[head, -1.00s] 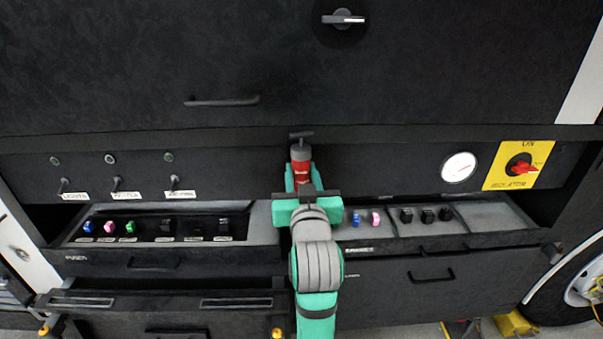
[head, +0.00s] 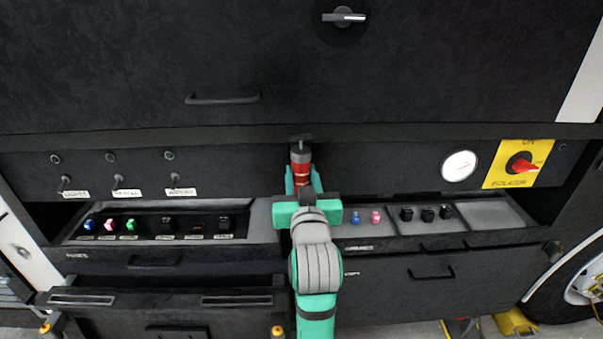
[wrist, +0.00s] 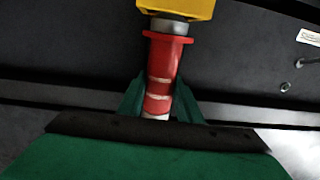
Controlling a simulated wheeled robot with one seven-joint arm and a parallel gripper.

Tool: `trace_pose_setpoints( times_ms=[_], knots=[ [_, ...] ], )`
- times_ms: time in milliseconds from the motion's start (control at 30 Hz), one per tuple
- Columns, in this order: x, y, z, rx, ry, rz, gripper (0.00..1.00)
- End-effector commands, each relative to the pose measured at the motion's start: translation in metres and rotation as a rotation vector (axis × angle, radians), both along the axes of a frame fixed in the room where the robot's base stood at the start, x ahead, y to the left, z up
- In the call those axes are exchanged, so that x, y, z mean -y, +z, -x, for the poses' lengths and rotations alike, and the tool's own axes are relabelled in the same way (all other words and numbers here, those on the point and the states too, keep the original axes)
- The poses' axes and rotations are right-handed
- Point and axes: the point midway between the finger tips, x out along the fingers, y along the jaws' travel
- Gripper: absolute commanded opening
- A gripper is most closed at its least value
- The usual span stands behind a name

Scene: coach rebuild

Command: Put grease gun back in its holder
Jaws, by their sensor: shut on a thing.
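The grease gun (head: 300,172) has a red body with a grey and black top. It stands roughly upright in the middle of the head view, in front of the dark panel. My gripper (head: 303,190), with green fingers, is shut on its red body. The wrist view shows the red body (wrist: 161,75) with pale bands between my green fingers (wrist: 158,105), and a grey collar and yellow part (wrist: 178,8) beyond its flange. The lower end is hidden behind my gripper. I cannot make out a holder in either view.
An open drawer on the left (head: 255,222) holds several coloured and black items. Another on the right (head: 470,240) holds similar items. Toggle switches (head: 120,184), a round gauge (head: 459,166) and a red isolator switch (head: 521,165) sit on the panel behind. A lower drawer (head: 170,312) juts out.

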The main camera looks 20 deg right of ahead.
Motion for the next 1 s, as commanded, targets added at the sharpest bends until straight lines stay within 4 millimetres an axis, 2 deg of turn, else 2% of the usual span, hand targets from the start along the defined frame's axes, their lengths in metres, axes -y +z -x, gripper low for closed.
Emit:
trace_pose_setpoints(
  times_ms=[1000],
  knots=[
    [0.0,-0.012,0.0,0.003,0.0,0.001,0.05]
  ],
)
